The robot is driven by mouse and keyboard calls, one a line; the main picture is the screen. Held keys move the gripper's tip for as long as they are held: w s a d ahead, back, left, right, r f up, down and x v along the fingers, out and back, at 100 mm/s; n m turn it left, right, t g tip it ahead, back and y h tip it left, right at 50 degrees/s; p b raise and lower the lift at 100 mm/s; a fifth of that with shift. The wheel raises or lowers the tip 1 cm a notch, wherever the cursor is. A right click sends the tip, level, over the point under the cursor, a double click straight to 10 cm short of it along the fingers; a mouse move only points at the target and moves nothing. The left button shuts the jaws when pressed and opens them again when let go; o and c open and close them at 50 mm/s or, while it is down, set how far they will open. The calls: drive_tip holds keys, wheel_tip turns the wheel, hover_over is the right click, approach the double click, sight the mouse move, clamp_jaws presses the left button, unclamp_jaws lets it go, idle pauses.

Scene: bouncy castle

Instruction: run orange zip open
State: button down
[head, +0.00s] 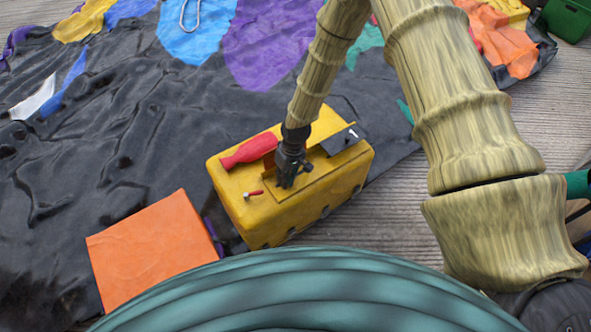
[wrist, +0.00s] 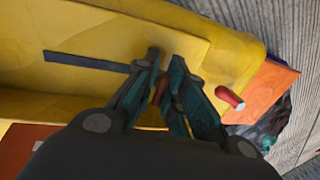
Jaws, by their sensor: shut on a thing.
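A yellow box (head: 255,222) stands on the black sheet in the head view, and its yellow top (wrist: 200,25) fills much of the wrist view. A dark straight strip (wrist: 85,61) runs along that top and ends at my fingers; it looks like the zip's track. My gripper (head: 286,182) points down onto the box top. In the wrist view, my gripper (wrist: 164,98) is shut on a small brownish-orange piece (wrist: 163,86), seemingly the orange zip's pull. The fingers hide most of it.
On the box lie a red rounded piece (head: 249,151), a small red-ended peg (head: 253,194) and a black tag (head: 343,139). An orange panel (head: 152,250) lies left of the box.

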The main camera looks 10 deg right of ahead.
drive_tip(key=shift+s+a, duration=0.25)
drive_tip(key=shift+a, duration=0.6)
drive_tip(key=c, duration=1.6)
unclamp_jaws()
drive_tip(key=shift+a, duration=0.1)
drive_tip(key=shift+o, duration=0.2)
drive_tip(key=shift+d, duration=0.25)
drive_tip(key=shift+r, duration=0.1)
drive_tip(key=shift+d+r, duration=0.1)
drive_tip(key=shift+r, duration=0.2)
wheel_tip(320, 180, up, 11)
drive_tip(key=d, duration=0.2)
drive_tip(key=shift+w, duration=0.4)
drive_tip(key=shift+s+f, duration=0.1)
